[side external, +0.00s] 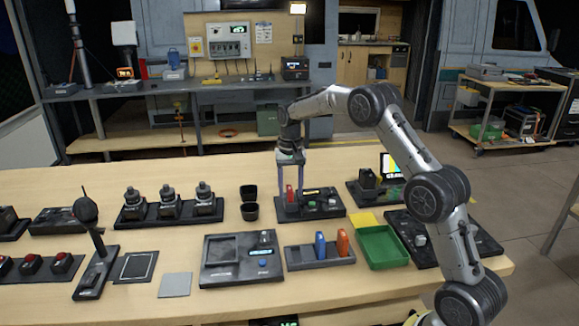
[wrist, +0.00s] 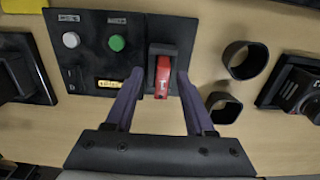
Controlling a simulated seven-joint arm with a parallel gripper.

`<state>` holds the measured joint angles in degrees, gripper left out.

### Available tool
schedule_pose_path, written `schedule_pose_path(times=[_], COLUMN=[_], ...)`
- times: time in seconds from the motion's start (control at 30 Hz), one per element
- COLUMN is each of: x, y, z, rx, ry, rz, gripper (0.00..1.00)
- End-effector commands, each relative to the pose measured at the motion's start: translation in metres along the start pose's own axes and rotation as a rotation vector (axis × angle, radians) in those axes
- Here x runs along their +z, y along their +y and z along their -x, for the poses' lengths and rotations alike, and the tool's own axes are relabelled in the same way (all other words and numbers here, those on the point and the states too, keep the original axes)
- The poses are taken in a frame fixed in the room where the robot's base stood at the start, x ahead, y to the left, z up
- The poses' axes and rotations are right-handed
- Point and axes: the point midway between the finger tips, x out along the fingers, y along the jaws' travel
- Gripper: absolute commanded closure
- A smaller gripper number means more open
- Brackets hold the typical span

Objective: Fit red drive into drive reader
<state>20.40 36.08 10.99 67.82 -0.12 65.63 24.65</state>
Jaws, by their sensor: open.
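The red drive (wrist: 163,76) stands in the slot at one end of a dark panel with a green button and a white knob, which looks like the drive reader (wrist: 90,45). In the side view, the red drive (side external: 290,194) shows upright at the left end of that reader (side external: 321,212). My gripper (side external: 290,170) points down over the drive. In the wrist view, my gripper (wrist: 159,75) is open, with one finger on each side of the drive and visible gaps. How deep the drive sits in the slot I cannot tell.
A drive rack (side external: 300,262) holds a blue drive (side external: 320,246) and an orange drive (side external: 342,242). Two black cups (wrist: 245,60) stand close beside the reader. A green tray (side external: 382,262), a yellow note (side external: 362,220) and other dark devices stand around. The table's front left has bare wood.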

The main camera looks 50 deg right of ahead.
Motion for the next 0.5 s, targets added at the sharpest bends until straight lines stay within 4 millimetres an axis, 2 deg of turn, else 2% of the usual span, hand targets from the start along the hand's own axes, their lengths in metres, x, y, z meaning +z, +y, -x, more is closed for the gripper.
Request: schedule_pose_path(times=[0.3, 0.5], x=[-0.001, -0.001], y=[-0.002, -0.002], z=[0.071, 0.108], rx=[-0.009, -0.010], ry=[0.014, 0.014], rz=[0.001, 0.001], gripper=[0.46, 0.46])
